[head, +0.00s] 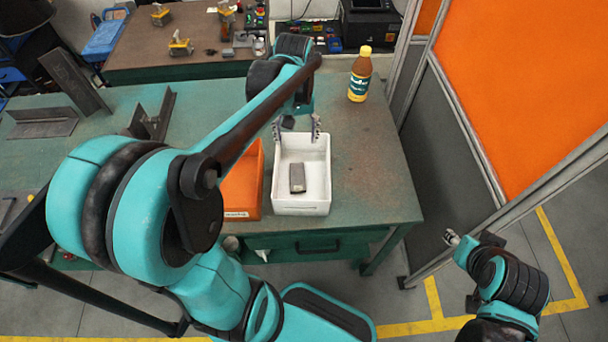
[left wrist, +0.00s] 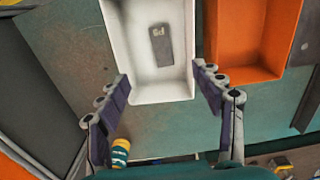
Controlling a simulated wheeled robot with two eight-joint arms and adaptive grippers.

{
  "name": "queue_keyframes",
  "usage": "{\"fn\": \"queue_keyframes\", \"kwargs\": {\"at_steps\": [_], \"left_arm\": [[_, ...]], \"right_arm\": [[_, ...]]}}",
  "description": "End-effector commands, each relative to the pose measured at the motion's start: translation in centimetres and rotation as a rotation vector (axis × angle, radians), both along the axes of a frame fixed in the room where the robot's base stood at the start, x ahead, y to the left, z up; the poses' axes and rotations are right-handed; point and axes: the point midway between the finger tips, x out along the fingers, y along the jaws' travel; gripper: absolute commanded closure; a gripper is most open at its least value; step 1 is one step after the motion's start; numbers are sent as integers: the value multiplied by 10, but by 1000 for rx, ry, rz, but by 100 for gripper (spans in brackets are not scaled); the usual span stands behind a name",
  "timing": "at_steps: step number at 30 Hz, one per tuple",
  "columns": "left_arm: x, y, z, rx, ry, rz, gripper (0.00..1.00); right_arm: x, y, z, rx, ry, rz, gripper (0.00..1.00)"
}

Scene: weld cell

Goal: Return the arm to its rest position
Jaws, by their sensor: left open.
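My left gripper (head: 297,130) is open and empty above the back end of a white bin (head: 301,208). In the left wrist view its two fingers (left wrist: 165,84) are spread wide over the bin's edge. A small dark grey block (head: 297,178) lies flat on the bin floor, apart from the fingers; it also shows in the left wrist view (left wrist: 161,45). My right gripper (head: 452,238) is at the lower right, beside the table and away from it; its fingers are too small to read.
An orange bin (head: 254,208) stands left of the white bin, partly behind my left arm. A bottle with a yellow cap (head: 360,75) stands at the table's back right. Steel angle pieces (head: 75,82) lie at the left. An orange-panelled partition (head: 520,90) borders the right side.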

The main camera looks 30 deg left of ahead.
Motion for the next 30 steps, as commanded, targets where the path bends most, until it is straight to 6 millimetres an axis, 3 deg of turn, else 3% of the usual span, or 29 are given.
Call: {"fn": "queue_keyframes", "kwargs": {"at_steps": [16,24,30], "left_arm": [[-4,-5,3,4,-18,-19,33],[-42,-46,15,61,-248,-228,33],[-72,-76,12,121,-455,-410,33]], "right_arm": [[0,0,0,0,0,0,60],[0,0,-1,0,0,0,60],[0,0,-1,0,0,0,60]]}}
